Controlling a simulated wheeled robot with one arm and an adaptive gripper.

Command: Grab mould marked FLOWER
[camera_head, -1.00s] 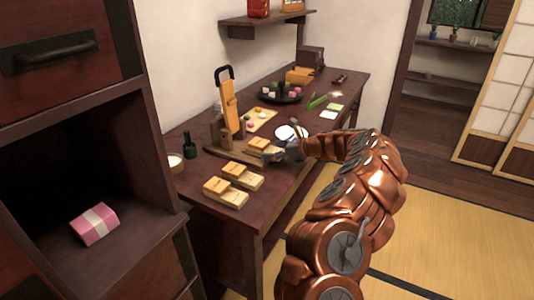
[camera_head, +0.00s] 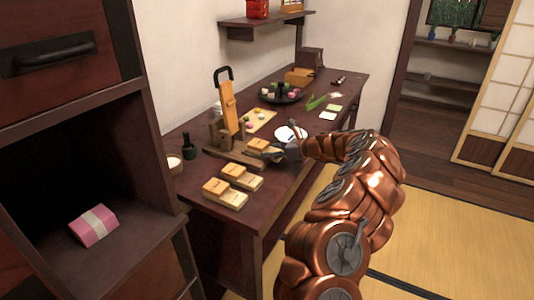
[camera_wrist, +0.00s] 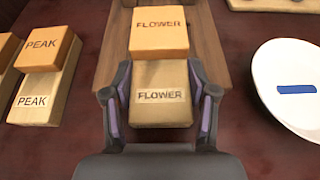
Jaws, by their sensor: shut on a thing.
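The wooden mould marked FLOWER (camera_wrist: 160,95) lies straight ahead in the wrist view, with a block also marked FLOWER (camera_wrist: 158,35) on its far part. My gripper (camera_wrist: 160,100) has one finger on each side of the mould's near, labelled part and is shut on it. In the head view the FLOWER mould (camera_head: 258,145) is at the table's right side, by the wooden board, and my gripper (camera_head: 280,153) reaches it from the right. I cannot tell whether the mould touches the surface below.
A mould marked PEAK (camera_wrist: 34,108) lies to the left, and a white plate (camera_wrist: 292,85) to the right. Another mould (camera_head: 225,195) lies at the table's near end. A wooden board (camera_head: 228,155) carries an upright wooden tool (camera_head: 230,106).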

